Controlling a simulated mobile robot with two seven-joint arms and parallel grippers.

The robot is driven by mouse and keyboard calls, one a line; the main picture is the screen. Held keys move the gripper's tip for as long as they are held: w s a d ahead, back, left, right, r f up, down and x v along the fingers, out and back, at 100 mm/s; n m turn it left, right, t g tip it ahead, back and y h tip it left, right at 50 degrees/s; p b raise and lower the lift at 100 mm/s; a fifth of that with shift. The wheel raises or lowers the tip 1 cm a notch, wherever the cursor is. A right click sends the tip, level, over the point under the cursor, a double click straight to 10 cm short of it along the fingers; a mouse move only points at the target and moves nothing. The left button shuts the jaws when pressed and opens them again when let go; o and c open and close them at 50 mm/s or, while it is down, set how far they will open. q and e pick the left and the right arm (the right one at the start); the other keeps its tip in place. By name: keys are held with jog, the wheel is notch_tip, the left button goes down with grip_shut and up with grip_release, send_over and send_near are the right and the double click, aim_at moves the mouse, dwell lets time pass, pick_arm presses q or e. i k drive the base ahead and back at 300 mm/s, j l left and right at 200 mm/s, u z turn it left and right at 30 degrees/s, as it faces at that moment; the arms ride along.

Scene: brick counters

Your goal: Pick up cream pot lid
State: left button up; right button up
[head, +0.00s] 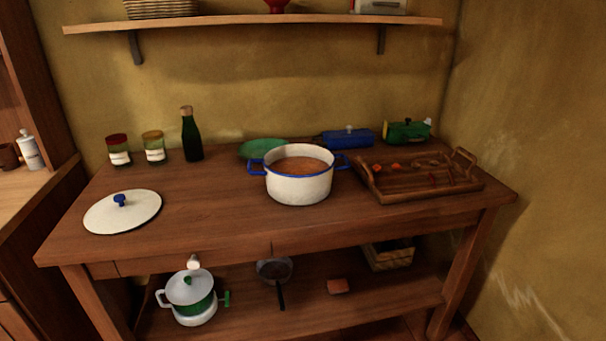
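The cream pot lid (139,212) is a round flat disc with a blue knob (120,200). It lies on the left part of the wooden table (215,227), knob up. The cream pot (299,188) with blue handles stands uncovered near the table's middle, with brown contents (301,165) inside. The lid and pot are well apart. Neither of my grippers shows in the head view.
Two jars (118,149) and a dark bottle (191,136) stand behind the lid. A green plate (262,148) is behind the pot. A wooden tray (421,190) is at right. The tabletop between lid and pot is clear.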

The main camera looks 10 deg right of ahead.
aim_at(126, 210)
jog(key=i+j+u, duration=0.7)
jog(key=k+j, duration=0.05)
